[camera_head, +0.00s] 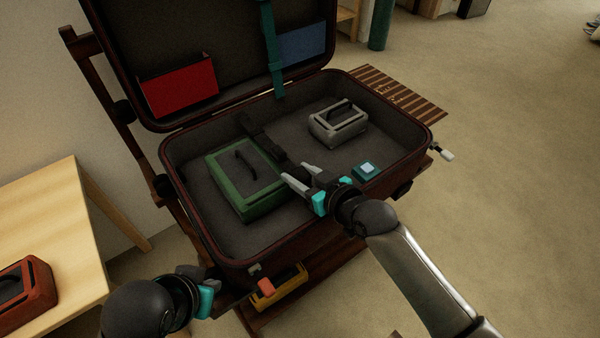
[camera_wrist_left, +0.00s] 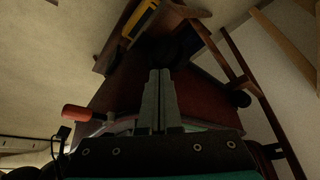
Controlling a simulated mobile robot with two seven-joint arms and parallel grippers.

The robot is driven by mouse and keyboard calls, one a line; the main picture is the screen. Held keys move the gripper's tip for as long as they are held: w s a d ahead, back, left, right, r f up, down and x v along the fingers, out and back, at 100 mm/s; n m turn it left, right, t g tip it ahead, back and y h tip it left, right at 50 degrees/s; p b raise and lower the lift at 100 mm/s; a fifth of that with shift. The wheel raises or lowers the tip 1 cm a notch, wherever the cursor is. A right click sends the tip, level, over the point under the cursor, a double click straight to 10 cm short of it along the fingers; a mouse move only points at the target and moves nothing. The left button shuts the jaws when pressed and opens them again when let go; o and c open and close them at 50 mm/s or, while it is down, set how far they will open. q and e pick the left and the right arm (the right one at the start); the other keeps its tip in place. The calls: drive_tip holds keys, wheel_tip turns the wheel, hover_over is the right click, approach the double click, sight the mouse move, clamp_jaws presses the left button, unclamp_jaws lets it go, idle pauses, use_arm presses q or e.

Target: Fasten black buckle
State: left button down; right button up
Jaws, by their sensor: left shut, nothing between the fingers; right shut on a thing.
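A black strap with a dark buckle part (camera_head: 259,137) lies across the middle of the open suitcase (camera_head: 222,262), between the green case and the grey case. My right gripper (camera_head: 293,172) is over the suitcase at the strap's near end and is shut on the black strap; the held end is partly hidden by the fingers. My left gripper (camera_head: 198,272) is low, outside the suitcase's near left corner. In the left wrist view its fingers (camera_wrist_left: 160,75) are together and empty. I cannot make out whether the buckle halves touch.
A green case (camera_head: 240,190), a grey case (camera_head: 338,122) and a small teal box (camera_head: 366,171) are in the suitcase. The lid holds a red folder (camera_head: 180,88), a blue one (camera_head: 302,44) and a teal strap (camera_head: 272,50). An orange-red handle (camera_head: 266,287) projects near my left gripper.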

clamp_jaws()
idle(0.8)
